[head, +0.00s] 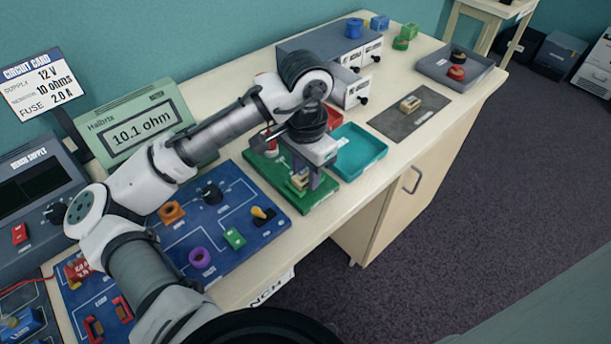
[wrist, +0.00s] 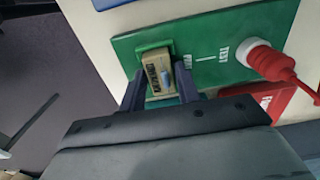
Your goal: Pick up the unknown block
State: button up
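A small beige block with a dark striped face and a blue-grey part on it (wrist: 157,72) sits at the socket end of the green test board (wrist: 205,50). It also shows in the head view (head: 299,181) under my gripper (head: 308,177). In the wrist view my gripper (wrist: 161,88) points down with one finger on each side of the block. The fingers look open, close to its sides. A similar beige block (head: 410,103) lies on the dark grey mat (head: 395,125). I cannot read which block is marked unknown.
The meter (head: 143,128) reads 10.1 ohm. A red plug (wrist: 265,60) stands on the green board. A teal tray (head: 360,152) and a red tray (head: 333,117) lie beside it. The blue circuit board (head: 245,215) holds several coloured parts. A grey tray (head: 475,77) stands farther off.

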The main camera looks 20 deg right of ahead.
aim_at(306, 174)
grip_shut()
notch_tip(306, 174, up, 13)
jog(key=p, duration=0.3)
dwell(0.7)
